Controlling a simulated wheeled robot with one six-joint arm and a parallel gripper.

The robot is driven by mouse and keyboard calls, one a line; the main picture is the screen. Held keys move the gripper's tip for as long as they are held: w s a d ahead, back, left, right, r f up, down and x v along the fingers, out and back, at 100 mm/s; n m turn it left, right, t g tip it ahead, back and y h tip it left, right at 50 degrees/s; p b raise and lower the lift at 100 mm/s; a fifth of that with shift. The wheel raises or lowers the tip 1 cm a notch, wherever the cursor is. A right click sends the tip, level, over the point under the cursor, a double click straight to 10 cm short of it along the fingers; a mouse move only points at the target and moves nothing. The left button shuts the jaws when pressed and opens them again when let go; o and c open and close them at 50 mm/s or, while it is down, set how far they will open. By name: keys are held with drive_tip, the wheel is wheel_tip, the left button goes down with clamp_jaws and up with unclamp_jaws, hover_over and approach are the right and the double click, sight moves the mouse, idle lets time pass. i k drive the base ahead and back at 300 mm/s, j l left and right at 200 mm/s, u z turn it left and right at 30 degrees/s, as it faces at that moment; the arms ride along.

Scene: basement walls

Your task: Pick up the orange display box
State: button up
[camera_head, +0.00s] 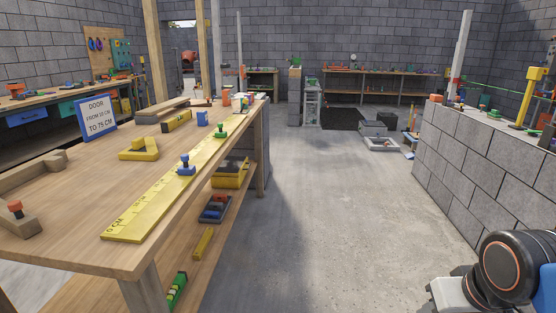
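I cannot make out a clear orange display box. A small orange item (226,97) stands at the far end of the wooden workbench (75,238), too small to identify. Another orange-red item (15,89) sits on the bench along the left wall. A black and white part of my arm shows at the lower right. My gripper is not in view.
The workbench fills the left, holding a long yellow ruler (150,210), a blue-framed sign (96,117) and a blue mug (202,118). A block wall (470,165) stands at right. The concrete floor (325,215) between is clear. Shelving (375,75) stands at the back.

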sight(226, 93)
drive_tip(key=i, duration=1.7)
drive_tip(key=i+l+u, duration=0.1)
drive_tip(key=i+u, duration=0.2)
drive_tip(key=i, duration=0.25)
drive_tip(key=i+l+u, duration=0.3)
drive_tip(key=i, duration=0.25)
drive_tip(key=i+l+u, duration=0.3)
drive_tip(key=i, duration=0.2)
